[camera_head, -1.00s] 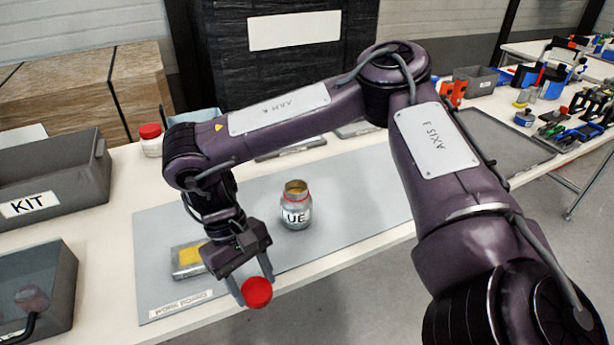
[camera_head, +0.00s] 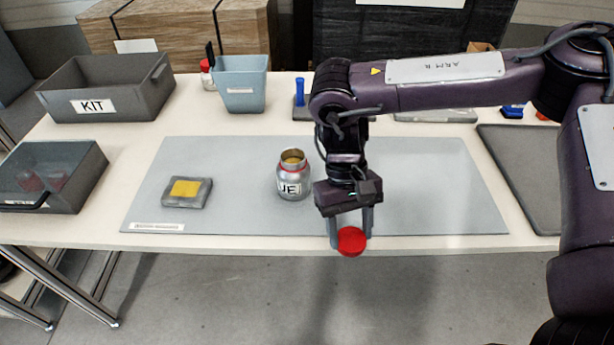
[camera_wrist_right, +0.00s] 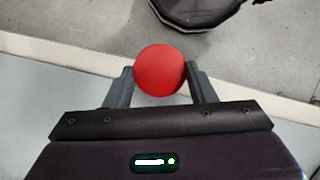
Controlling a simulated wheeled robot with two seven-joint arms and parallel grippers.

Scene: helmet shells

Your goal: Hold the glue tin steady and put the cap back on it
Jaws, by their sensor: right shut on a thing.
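The glue tin (camera_head: 293,176) is a silver jar with a red ring below its open neck and a label reading partly "UE". It stands upright and uncapped on the grey mat. My right gripper (camera_head: 351,238) is shut on the red cap (camera_head: 351,242), to the right of the tin and nearer the table's front edge. In the right wrist view the round red cap (camera_wrist_right: 160,71) sits between the two fingers of the gripper (camera_wrist_right: 158,84). The cap is apart from the tin. My left gripper is not in view.
A grey block with a yellow patch (camera_head: 186,192) lies on the mat (camera_head: 240,215). A KIT bin (camera_head: 140,100), a dark bin (camera_head: 80,180), a blue-grey bin (camera_head: 240,92) and a red-lidded jar (camera_head: 208,80) stand around it. A dark tray (camera_head: 520,180) lies at the right.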

